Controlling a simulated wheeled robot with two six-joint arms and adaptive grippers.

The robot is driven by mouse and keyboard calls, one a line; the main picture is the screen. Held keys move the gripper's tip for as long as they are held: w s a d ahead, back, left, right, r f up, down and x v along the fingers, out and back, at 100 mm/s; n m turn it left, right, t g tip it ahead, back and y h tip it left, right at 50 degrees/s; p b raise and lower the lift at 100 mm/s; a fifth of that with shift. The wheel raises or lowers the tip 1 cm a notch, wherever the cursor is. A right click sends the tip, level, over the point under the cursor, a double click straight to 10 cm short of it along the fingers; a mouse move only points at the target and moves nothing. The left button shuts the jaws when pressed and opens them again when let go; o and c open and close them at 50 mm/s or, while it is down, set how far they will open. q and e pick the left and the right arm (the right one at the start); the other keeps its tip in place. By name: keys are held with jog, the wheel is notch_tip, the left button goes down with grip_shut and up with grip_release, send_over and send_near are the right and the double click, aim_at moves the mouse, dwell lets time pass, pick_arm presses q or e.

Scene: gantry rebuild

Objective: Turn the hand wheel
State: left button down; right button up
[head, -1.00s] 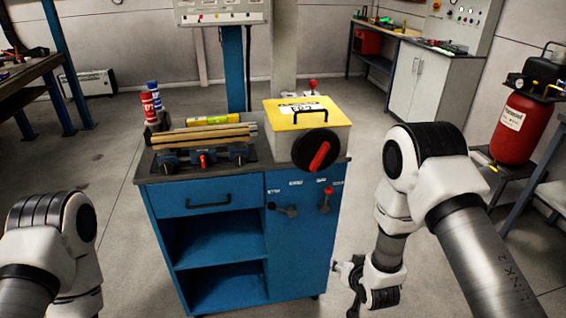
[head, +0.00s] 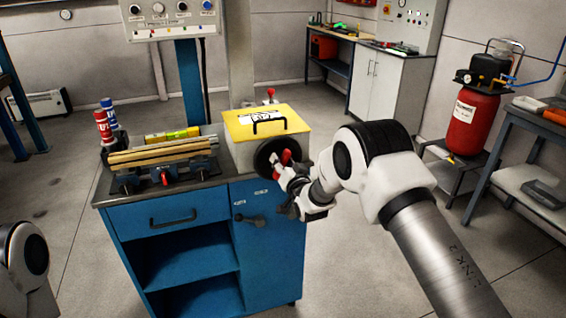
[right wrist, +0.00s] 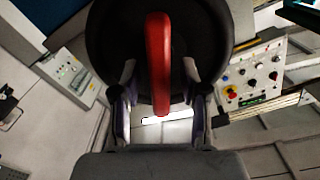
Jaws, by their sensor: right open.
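The hand wheel (head: 263,157) is a black disc with a red handle bar, on the front of the yellow-topped box (head: 262,122). My right gripper (head: 284,168) is at the wheel and covers part of it in the head view. In the right wrist view the black wheel (right wrist: 115,45) fills the upper middle, and its red bar (right wrist: 159,60) stands between the two fingers of my right gripper (right wrist: 160,88). The fingers are open, with a gap on each side of the bar. My left gripper is out of view.
The box stands on a blue cabinet (head: 169,212), beside a vise-like fixture holding wooden strips (head: 160,152). Red and blue cans (head: 104,127) stand at its left. A red compressor tank (head: 470,122) is at the right. Floor is clear right of the cabinet.

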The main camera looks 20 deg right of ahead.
grip_shut()
jog(key=shift+m, duration=0.3)
jog(key=m+b, duration=0.3)
jog(key=m, duration=0.1)
jog(key=shift+d+f, duration=0.15)
jog(key=shift+f, duration=0.1)
jog(key=m+b, duration=0.1)
jog(key=m, duration=0.1)
jog(key=shift+m+b, duration=0.35)
jog(key=shift+m, duration=0.05)
jog(key=shift+m+b, duration=0.45)
jog(key=shift+m, duration=0.75)
jog(key=shift+f+m, duration=0.1)
jog(key=shift+m, duration=0.5)
grip_release()
